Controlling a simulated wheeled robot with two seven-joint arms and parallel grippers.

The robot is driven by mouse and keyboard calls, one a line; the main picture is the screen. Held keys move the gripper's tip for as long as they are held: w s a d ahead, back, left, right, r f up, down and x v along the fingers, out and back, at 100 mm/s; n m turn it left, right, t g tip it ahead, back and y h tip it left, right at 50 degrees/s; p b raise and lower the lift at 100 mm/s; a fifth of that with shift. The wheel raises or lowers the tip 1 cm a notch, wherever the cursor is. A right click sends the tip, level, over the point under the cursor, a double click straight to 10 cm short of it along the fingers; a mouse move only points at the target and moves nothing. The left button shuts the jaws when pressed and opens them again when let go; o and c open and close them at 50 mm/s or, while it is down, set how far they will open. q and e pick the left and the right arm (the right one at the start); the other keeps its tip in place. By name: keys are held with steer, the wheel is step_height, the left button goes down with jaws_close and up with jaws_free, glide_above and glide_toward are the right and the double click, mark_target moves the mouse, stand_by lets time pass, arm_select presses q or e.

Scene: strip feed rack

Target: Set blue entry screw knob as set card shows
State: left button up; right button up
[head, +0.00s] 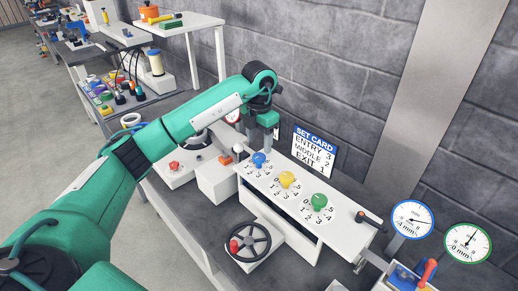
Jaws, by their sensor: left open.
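The blue entry screw knob (259,159) sits on a numbered dial at the left end of the white rack's top. My left gripper (267,147) points down right above and behind the blue knob, with its jaws open. Whether the fingers touch the knob is too small to tell. The yellow knob (287,180) and green knob (319,201) sit on their own dials to the right. The set card (314,149) stands behind them and reads ENTRY 3, MIDDLE 2, EXIT 1. My right gripper is not in view.
A black handwheel (248,243) with a red grip is in front of the rack. Two round gauges (412,219) (467,243) stand at the right. A white box with an orange button (224,160) is left of the dials. Other benches with tools stand at the upper left.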

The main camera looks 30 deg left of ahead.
mark_target(259, 156)
arm_select(q)
steer(key=shift+f+p, duration=0.55)
steer(key=shift+f, duration=1.95)
steer(key=c, duration=1)
